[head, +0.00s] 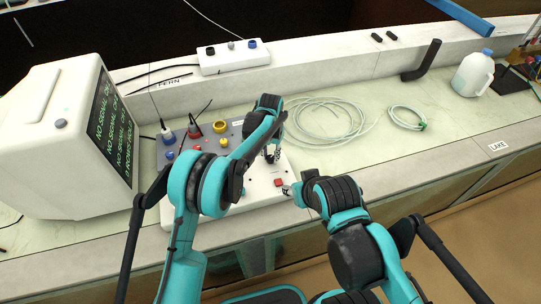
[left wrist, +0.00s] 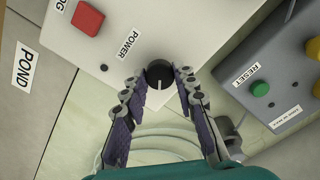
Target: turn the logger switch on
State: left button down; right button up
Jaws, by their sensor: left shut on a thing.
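The white box (head: 256,195) with a red square button (head: 278,182) lies on the counter. In the left wrist view, the white box (left wrist: 110,30) carries the red button (left wrist: 87,19) and a round black knob (left wrist: 159,72) beside the word POWER. The knob's white mark points toward the bottom of that picture. My left gripper (head: 272,155) reaches down onto the box; in the wrist view its fingers (left wrist: 160,88) are shut on the knob from both sides. My right gripper (head: 290,190) is by the box's right edge, small and unclear.
A grey panel (left wrist: 262,78) with a RESET label and coloured buttons stands close to the box. A monitor (head: 62,135) stands at the left. Coiled clear hose (head: 325,122) and a milk jug (head: 473,74) are to the right. Open counter lies right of the coils.

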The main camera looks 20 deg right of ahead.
aim_at(270, 158)
pick_arm(q)
jog(key=m, duration=0.7)
dwell(0.6)
jog(key=c, duration=1.2)
grip_release()
notch_tip(270, 158, up, 12)
